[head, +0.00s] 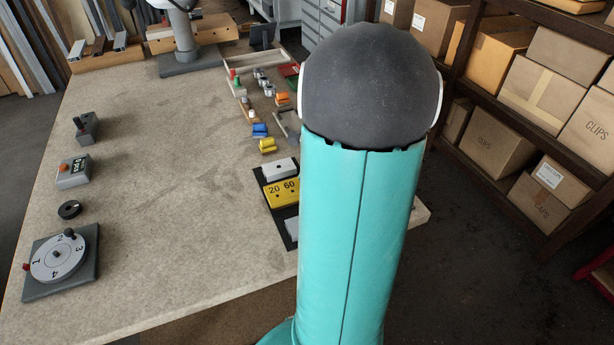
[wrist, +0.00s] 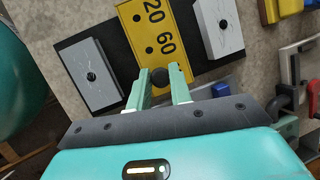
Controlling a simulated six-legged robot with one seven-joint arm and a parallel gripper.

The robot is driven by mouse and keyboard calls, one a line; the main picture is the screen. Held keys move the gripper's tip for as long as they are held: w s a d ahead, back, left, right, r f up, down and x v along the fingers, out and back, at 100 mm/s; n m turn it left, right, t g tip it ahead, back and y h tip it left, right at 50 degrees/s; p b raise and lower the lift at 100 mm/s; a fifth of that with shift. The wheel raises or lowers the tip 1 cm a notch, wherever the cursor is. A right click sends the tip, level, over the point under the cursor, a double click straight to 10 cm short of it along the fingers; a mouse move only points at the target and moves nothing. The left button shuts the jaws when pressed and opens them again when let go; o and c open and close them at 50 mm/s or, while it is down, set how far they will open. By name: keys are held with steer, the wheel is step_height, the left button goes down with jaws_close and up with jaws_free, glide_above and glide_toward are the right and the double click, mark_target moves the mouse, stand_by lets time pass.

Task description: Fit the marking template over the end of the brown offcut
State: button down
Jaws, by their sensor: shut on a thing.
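The yellow plate marked 20 and 60, which looks like the marking template, lies on a black board in the wrist view (wrist: 160,28) and in the head view (head: 282,193). My gripper (wrist: 163,83) is shut on the plate's black knob at its near end. The plate still appears to lie between two grey plates on the board. In the head view my arm hides my gripper. A brown profile piece (head: 99,46), likely the brown offcut, lies between grey pieces on a wooden support at the table's far left corner.
The black board (wrist: 120,40) also bears a grey plate (wrist: 92,75) and a paler grey plate (wrist: 217,32), each with a black knob. Small coloured parts (head: 260,130) line the table's right side. A dial plate (head: 60,262) stands front left. The table middle is clear.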

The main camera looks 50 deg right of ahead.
steer(key=shift+f, duration=0.65)
steer(key=c, duration=1.2)
jaws_free()
steer(key=v, duration=1.4)
steer(key=shift+f, duration=0.1)
